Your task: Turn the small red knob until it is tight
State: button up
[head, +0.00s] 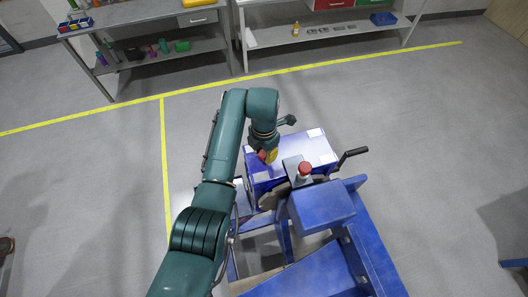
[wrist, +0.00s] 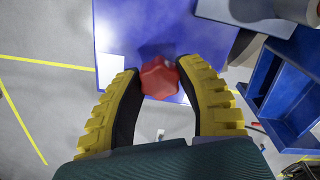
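The small red knob (wrist: 160,78) is a faceted red piece on a blue face in the wrist view. It also shows in the head view (head: 262,154), partly hidden by my gripper at the left end of the blue box (head: 300,150). My gripper (wrist: 160,72) has yellow ribbed fingers with dark inner sides. Its fingertips lie on either side of the knob and appear to touch it. In the head view a yellow finger (head: 272,156) shows just right of the knob. The knob's underside and any gap below it are hidden.
A second, red-topped grey post (head: 305,168) stands on the jig, right of my gripper. A black crank handle (head: 352,153) sticks out at the jig's right. The blue frame (head: 375,255) extends toward the front. Open grey floor surrounds the jig; workbenches (head: 140,22) stand at the back.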

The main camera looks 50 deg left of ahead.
jog(key=shift+c, duration=1.4)
